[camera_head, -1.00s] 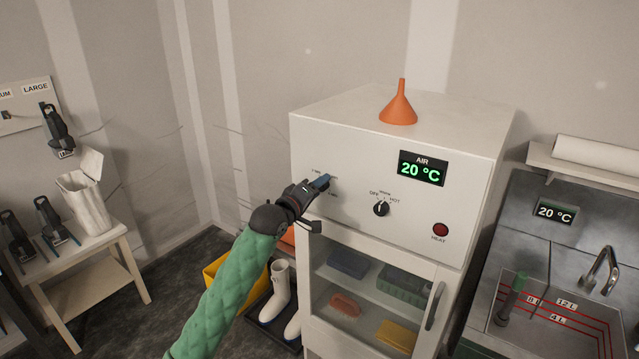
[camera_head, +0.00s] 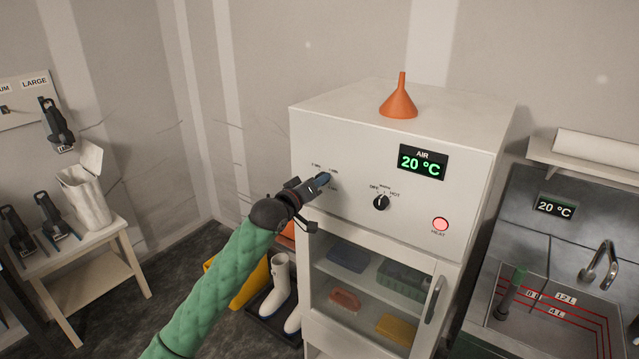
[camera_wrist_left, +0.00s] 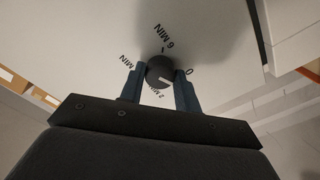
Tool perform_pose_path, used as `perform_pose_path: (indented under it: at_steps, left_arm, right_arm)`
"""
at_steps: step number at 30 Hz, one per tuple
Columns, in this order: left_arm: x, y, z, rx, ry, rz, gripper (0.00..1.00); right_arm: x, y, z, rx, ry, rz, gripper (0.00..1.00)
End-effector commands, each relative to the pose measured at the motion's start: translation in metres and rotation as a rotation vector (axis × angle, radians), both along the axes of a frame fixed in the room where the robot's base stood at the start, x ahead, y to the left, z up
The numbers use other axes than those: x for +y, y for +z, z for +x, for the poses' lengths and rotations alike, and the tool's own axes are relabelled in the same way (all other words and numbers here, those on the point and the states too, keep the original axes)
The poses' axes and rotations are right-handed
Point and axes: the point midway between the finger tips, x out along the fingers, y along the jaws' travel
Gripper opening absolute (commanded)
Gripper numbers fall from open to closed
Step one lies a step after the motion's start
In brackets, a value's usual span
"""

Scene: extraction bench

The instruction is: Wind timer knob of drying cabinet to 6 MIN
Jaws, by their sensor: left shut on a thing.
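The drying cabinet (camera_head: 345,150) is a white box with a glass door below. Its dark timer knob (camera_wrist_left: 159,71) sits between the two blue fingers of my left gripper (camera_wrist_left: 160,88), which is shut on it. In the head view my left gripper (camera_head: 322,181) covers the knob at the panel's left. A white line shows on the knob's lower right side, away from 6 MIN. My right gripper is not in view.
On the panel are a selector knob (camera_head: 381,202), a lit red HEAT lamp (camera_head: 440,224) and an AIR display (camera_head: 423,162) reading 20 °C. An orange funnel (camera_head: 399,101) stands on top. A sink (camera_head: 560,310) is at right, a small table (camera_head: 95,245) at left.

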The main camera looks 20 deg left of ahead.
Motion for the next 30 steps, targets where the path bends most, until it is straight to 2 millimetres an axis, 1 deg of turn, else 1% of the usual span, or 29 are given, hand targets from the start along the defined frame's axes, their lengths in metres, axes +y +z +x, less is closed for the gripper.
perform_pose_path:
  at_steps: [14,23,30]
  left_arm:
    - [0.001,0.0,0.0,-0.268,-0.001,0.745,0.1]
    - [0.001,0.001,0.0,-0.456,-0.001,1.261,0.1]
    - [0.001,0.002,0.0,-0.601,-0.002,1.665,0.1]
  right_arm:
    - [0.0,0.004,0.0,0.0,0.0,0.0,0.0]
    - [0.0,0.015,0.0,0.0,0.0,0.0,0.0]
    - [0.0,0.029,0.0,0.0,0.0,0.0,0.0]
